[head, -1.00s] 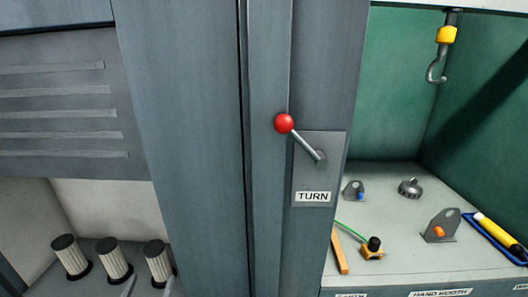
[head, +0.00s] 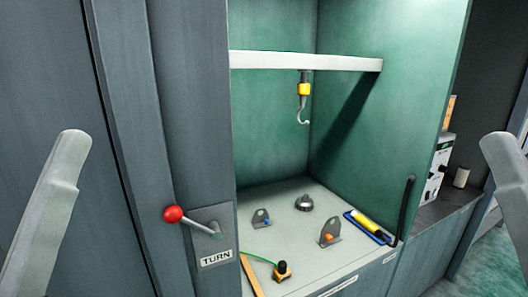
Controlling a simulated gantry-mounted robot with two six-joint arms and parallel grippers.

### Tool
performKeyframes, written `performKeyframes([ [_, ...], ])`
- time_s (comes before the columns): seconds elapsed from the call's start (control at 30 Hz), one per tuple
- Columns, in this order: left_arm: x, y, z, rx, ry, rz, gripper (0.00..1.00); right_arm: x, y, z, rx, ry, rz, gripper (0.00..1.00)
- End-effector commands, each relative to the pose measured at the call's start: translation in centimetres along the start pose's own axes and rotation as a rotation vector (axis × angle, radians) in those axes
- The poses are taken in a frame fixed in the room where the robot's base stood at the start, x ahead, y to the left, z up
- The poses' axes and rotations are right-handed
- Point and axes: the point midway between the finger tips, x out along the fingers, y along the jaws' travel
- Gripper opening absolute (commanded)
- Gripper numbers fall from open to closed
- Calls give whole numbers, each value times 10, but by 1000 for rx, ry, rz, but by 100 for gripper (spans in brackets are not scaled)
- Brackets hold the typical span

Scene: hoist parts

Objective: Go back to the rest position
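Pale grey parts of my own arms rise at the left and right edges of the head view. No gripper fingertips show, so I cannot see whether either gripper holds anything. The hoist booth (head: 270,120) has green walls and stands open in the middle. Its hook (head: 303,115), below a yellow block, hangs from a pale beam (head: 300,62) with nothing on it. The red-knobbed lever (head: 195,223) is on the grey post left of the booth, above a TURN label, with its knob up and to the left. Neither arm touches these things.
On the booth floor (head: 300,248) stand two grey brackets (head: 261,218) (head: 330,232), a round grey part (head: 304,203), a yellow-black device (head: 282,270) with a green cord, and a blue tray (head: 378,238) holding a yellow tool. A bench (head: 440,215) lies at right.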

Motion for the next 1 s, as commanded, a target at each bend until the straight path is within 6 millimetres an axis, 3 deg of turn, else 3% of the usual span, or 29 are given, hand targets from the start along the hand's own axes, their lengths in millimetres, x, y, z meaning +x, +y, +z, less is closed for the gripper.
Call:
performKeyframes([
  [0.03,28,-1,-30,-4,12,-2,100,29,0,-28,0,4,0,50],
  [0.27,90,-3,-87,-5,10,-4,100,90,0,-86,0,6,0,50],
  [0.7,242,-5,-229,-5,9,-6,100,243,1,-228,0,6,0,50],
  [0.83,268,-6,-253,-5,9,-6,100,269,1,-253,0,6,0,50],
  [1.0,276,-6,-261,-5,9,-6,100,277,1,-260,0,5,0,50],
])
